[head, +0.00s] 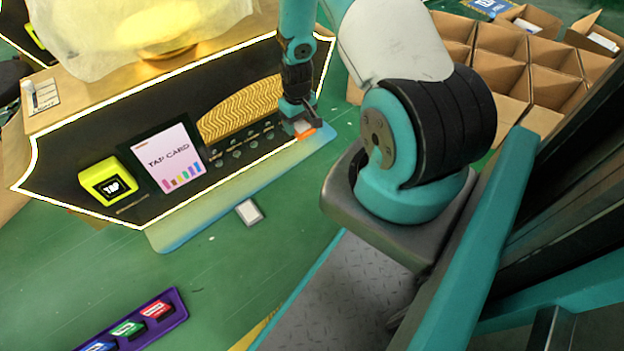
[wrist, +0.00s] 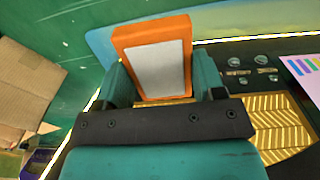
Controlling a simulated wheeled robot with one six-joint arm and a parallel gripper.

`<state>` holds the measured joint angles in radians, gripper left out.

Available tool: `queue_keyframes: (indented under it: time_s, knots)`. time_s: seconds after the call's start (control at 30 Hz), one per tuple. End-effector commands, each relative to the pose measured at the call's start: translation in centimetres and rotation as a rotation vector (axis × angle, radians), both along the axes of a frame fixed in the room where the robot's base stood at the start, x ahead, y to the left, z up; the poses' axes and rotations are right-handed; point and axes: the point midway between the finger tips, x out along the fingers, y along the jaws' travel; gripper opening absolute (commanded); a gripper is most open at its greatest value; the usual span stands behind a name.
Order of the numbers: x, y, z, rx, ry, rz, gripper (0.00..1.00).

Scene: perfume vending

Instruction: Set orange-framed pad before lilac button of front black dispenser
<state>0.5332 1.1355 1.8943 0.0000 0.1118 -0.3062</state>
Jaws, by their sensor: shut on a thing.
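The orange-framed pad (wrist: 158,66) has a pale grey face and stands between my two teal fingers in the wrist view. My gripper (wrist: 162,82) is shut on it. In the head view my gripper (head: 301,122) is at the right end of the black dispenser (head: 110,150), low by its front. A small orange part of the pad (head: 304,134) shows there, over the pale ledge. A row of small round buttons (head: 236,154) runs along the dispenser front, left of my gripper. Their colours are too small to tell, so I cannot pick out the lilac one.
A pale blue-green ledge (head: 185,229) runs along the dispenser's foot. A small white-faced pad (head: 249,211) lies by its edge. A yellow TAP box (head: 107,181) and TAP CARD screen (head: 175,158) are at left. A purple tray (head: 178,319) is lower left; cardboard boxes (head: 500,75) are upper right.

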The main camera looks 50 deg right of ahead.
Motion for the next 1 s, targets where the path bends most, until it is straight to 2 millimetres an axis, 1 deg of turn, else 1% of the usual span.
queue_keyframes:
  time_s: [0.03,0.1,0.2,0.27,0.37,0.5,0.7,0.83,1.0]
  knots:
    - [-0.9,-1.1,-1.9,0.003,0.002,-0.018,0.40]
    - [-1.7,-2.1,-3.3,0.001,0.001,-0.032,0.40]
    - [-2.4,-2.9,-4.7,0.001,0.001,-0.041,0.40]
    - [-2.6,-3.2,-5.6,0.000,0.000,-0.044,0.40]
    - [-2.7,-3.2,-7.9,0.001,0.000,-0.044,0.40]
    - [-2.7,-3.2,-12.1,0.001,0.002,-0.044,0.40]
    - [-2.7,-3.2,-17.5,0.000,0.000,-0.044,0.40]
    - [-2.6,-3.2,-19.7,0.000,-0.001,-0.043,0.40]
    - [-2.6,-3.2,-20.7,0.000,-0.001,-0.043,0.40]
